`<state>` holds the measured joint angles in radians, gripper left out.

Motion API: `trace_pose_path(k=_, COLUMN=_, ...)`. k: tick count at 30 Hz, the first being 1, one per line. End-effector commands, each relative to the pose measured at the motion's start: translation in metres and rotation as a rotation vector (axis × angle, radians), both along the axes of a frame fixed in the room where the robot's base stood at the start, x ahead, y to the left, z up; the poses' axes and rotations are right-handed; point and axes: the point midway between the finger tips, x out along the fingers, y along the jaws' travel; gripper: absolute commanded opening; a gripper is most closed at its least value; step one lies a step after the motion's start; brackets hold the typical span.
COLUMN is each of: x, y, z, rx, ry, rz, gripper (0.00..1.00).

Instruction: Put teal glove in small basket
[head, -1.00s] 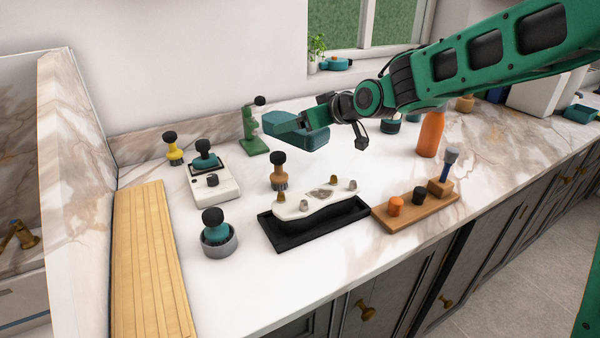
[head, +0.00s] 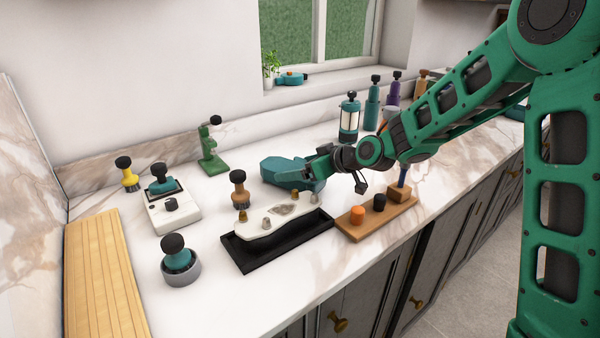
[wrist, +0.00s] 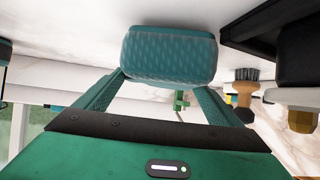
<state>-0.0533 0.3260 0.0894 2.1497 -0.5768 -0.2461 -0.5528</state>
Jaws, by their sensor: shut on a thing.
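The teal glove (head: 285,171) is a rounded, textured teal block in the middle of the head view. My gripper (head: 312,168) is shut on it, and the glove sticks out to the left beyond the fingers. In the wrist view the glove (wrist: 170,50) sits between the two fingertips of my gripper (wrist: 168,80). It appears over the counter behind the black tray; I cannot tell whether it touches the surface. I cannot make out a small basket in either view.
A black tray (head: 250,262) with a pale board and knobs stands in front of the glove. A wooden peg block (head: 375,217) is to its right and a brown-handled brush (head: 238,190) to its left. Bottles (head: 349,118) stand behind my arm.

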Motion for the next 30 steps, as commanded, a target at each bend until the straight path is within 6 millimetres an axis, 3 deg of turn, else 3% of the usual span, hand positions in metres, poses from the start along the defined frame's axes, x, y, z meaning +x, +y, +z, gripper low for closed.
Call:
trace_pose_path(k=3, x=0.0, y=0.0, z=-0.012, rx=0.0, ry=0.001, rz=0.0, gripper=0.66)
trace_pose_path(k=8, x=0.0, y=0.0, z=-0.012, rx=0.0, ry=0.0, rz=0.0, gripper=0.66)
trace_pose_path(k=9, x=0.0, y=0.0, z=-0.012, rx=0.0, ry=0.0, rz=0.0, gripper=0.93)
trace_pose_path(k=10, x=0.0, y=0.0, z=-0.011, rx=0.0, ry=0.0, rz=0.0, gripper=1.0)
trace_pose_path(k=20, x=-0.003, y=-0.003, z=-0.008, rx=0.0, ry=-0.001, rz=-0.002, gripper=1.0)
trace_pose_path(k=30, x=-0.037, y=-0.04, z=0.02, rx=0.0, ry=-0.003, rz=-0.004, gripper=1.0)
